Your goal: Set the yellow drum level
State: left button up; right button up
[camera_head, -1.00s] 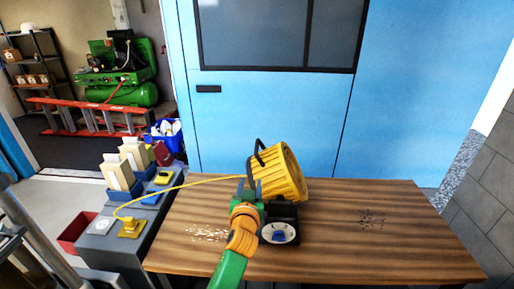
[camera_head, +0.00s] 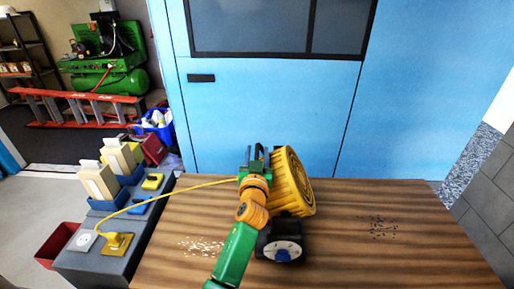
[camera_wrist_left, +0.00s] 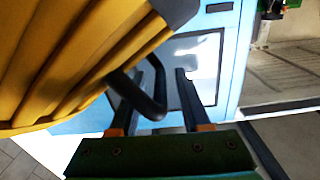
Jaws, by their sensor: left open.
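The yellow ribbed drum (camera_head: 292,182) sits tilted on a black base with a white dial (camera_head: 284,249) on the wooden table (camera_head: 400,240). Its broad rim faces up and right. My left gripper (camera_head: 256,158) is open at the drum's left side, by its black handle. In the left wrist view the drum (camera_wrist_left: 60,60) fills the upper left. The bent end of the black handle (camera_wrist_left: 157,100) shows between the open fingers of my left gripper (camera_wrist_left: 165,80); contact cannot be told. My left arm hides part of the base. My right gripper is not in view.
A yellow cable (camera_head: 180,189) runs from near the drum to a yellow plug (camera_head: 117,243) on a grey bench at the left. Pale specks (camera_head: 200,245) and dark specks (camera_head: 381,227) lie on the table. The table's right side is otherwise clear. A blue wall stands behind.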

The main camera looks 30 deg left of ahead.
pick_arm(q)
jog(key=shift+s+d+r, duration=0.1)
jog(key=shift+s+d, duration=0.05)
jog(key=shift+c, duration=0.7)
grip_shut()
dwell(0.6)
